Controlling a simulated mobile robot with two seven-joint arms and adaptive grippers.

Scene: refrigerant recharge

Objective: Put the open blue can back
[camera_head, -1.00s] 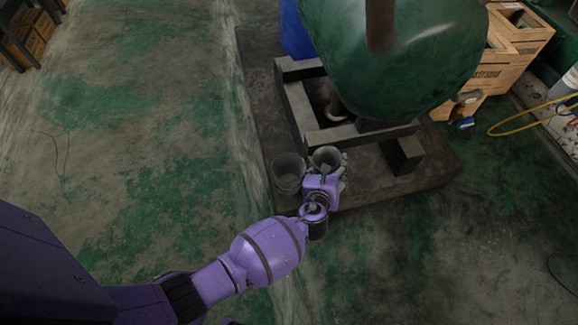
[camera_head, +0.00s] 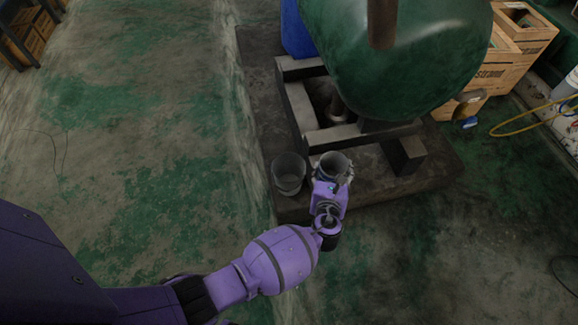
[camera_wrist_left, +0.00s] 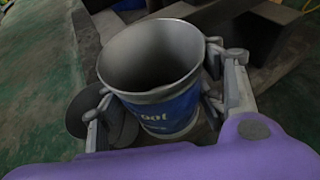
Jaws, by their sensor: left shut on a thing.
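My left gripper (camera_head: 331,182) is shut on an open can (camera_head: 335,164), which stands roughly upright between its fingers at the front of the dark slab. In the left wrist view the open blue can (camera_wrist_left: 168,112) shows a grey empty inside, a metal rim and white lettering on its blue side. The fingers of the left gripper (camera_wrist_left: 165,95) lie on either side of it. The can's base is mostly hidden, so I cannot tell whether it touches the slab. My right gripper is not in view.
A second open grey container (camera_head: 289,174) stands just left of the held can. A green tank (camera_head: 400,60) on a dark frame (camera_head: 345,135) rises behind, on the slab (camera_head: 255,110). A blue drum (camera_head: 296,35) and wooden crates (camera_head: 505,60) stand farther back. The left floor is clear.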

